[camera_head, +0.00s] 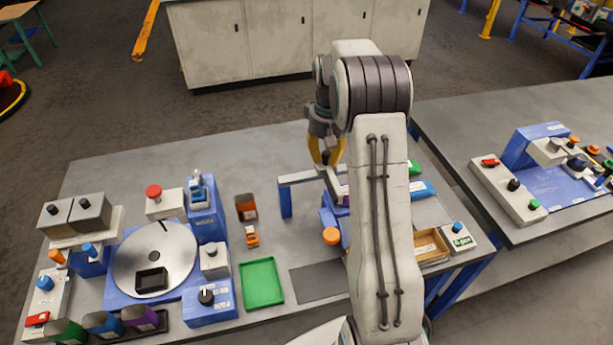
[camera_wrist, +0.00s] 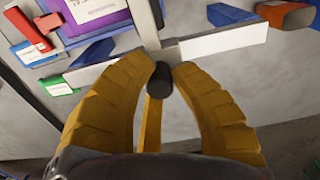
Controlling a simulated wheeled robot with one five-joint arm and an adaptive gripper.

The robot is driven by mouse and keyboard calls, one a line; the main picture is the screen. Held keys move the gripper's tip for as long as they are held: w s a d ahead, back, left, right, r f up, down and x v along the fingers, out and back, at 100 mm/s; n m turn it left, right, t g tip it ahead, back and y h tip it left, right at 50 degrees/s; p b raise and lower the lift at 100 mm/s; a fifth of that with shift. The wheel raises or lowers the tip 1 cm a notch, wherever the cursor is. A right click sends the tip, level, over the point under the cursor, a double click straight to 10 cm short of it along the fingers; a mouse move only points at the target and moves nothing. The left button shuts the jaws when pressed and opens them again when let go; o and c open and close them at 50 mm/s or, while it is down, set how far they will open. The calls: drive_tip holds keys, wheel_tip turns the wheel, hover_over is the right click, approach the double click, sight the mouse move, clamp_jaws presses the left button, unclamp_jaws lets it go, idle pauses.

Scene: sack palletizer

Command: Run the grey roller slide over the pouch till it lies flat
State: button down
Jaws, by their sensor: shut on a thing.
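My gripper (camera_head: 326,152) has yellow fingers and is closed around a small black knob (camera_wrist: 159,82). The knob stands on the grey roller slide (camera_wrist: 144,24), a narrow grey bar beneath the fingertips. The slide also shows in the head view (camera_head: 332,184), partly hidden by my arm. A purple pouch (camera_wrist: 88,28) with a white label lies just left of the slide in the wrist view. In the head view only a sliver of the pouch shows beside my arm. I cannot tell how flat it is.
A pale crossbar (camera_wrist: 222,41) on a blue post (camera_head: 285,202) meets the slide. An orange knob (camera_head: 331,235) stands in front. A green tray (camera_head: 261,285) and a round metal turntable (camera_head: 156,262) are to the left. The table's back left is clear.

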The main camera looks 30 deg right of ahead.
drive_tip(key=shift+s+d+p, duration=0.3)
drive_tip(key=shift+d+p, duration=0.05)
drive_tip(key=shift+d, duration=0.95)
drive_tip(key=shift+s+d+p, duration=0.25)
drive_tip(key=shift+d+p, duration=0.05)
drive_tip(key=shift+d, duration=1.05)
drive_tip(key=shift+s+d+p, duration=0.3)
drive_tip(key=shift+d+p, duration=0.05)
drive_tip(key=shift+d, duration=0.95)
drive_tip(key=shift+a+f, duration=0.1)
drive_tip(key=shift+w+a+b, duration=0.25)
drive_tip(key=shift+w+a, duration=0.2)
drive_tip(key=shift+a, duration=1.85)
drive_tip(key=shift+w+a+b, duration=0.25)
drive_tip(key=shift+w+a, duration=0.25)
drive_tip(key=shift+a, duration=1.8)
drive_tip(key=shift+w+a+b, duration=0.25)
drive_tip(key=shift+w+a, duration=0.2)
drive_tip(key=shift+a, duration=1.85)
drive_tip(key=c, duration=1)
unclamp_jaws()
drive_tip(key=shift+r, duration=0.35)
